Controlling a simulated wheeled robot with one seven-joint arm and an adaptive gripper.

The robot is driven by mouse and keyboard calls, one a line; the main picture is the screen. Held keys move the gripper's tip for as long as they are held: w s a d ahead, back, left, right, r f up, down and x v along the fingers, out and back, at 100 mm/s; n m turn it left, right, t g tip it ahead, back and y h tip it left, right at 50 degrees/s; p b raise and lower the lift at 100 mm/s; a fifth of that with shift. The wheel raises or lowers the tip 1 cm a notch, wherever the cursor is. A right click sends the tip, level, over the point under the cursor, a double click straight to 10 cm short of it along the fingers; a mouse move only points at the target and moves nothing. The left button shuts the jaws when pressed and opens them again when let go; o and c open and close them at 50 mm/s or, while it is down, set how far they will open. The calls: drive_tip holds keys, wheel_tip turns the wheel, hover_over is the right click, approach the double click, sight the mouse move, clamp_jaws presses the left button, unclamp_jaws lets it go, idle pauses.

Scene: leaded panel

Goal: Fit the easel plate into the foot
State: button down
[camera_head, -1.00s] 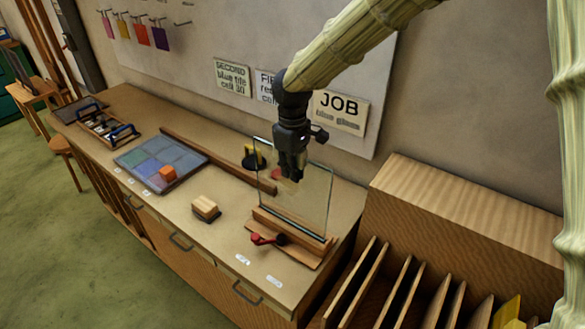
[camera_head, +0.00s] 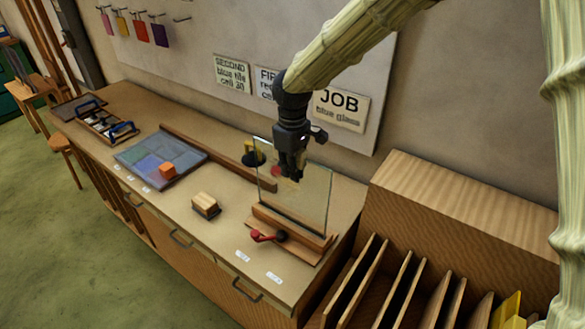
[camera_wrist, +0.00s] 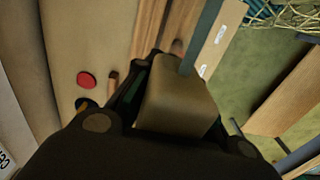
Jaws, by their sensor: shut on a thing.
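The easel plate (camera_head: 314,200), a clear upright glass sheet, stands at the right end of the bench. My gripper (camera_head: 291,174) is shut on its upper part. The wooden foot (camera_head: 308,252) is under the plate, with a red-handled lever (camera_head: 264,237) at its front left. The plate's lower edge meets the foot's rail; I cannot tell how deep it sits in the slot. In the wrist view, my gripper (camera_wrist: 170,90) fills the lower middle, and a grey-blue strip, seemingly the plate's edge (camera_wrist: 204,36), runs upward from it.
A wooden block (camera_head: 206,204) and an orange block (camera_head: 168,170) on a tiled panel (camera_head: 140,165) lie to the left. A long wooden strip (camera_head: 205,153) lies behind them. A slotted rack (camera_head: 400,290) stands at the right. A JOB sign (camera_head: 341,107) hangs behind.

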drive_tip(key=shift+f+b, duration=0.5)
drive_tip(key=shift+f, duration=1.1)
idle(1.1)
drive_tip(key=c, duration=1.4)
unclamp_jaws()
drive_tip(key=shift+s+f, duration=0.1)
drive_tip(key=shift+s, duration=0.05)
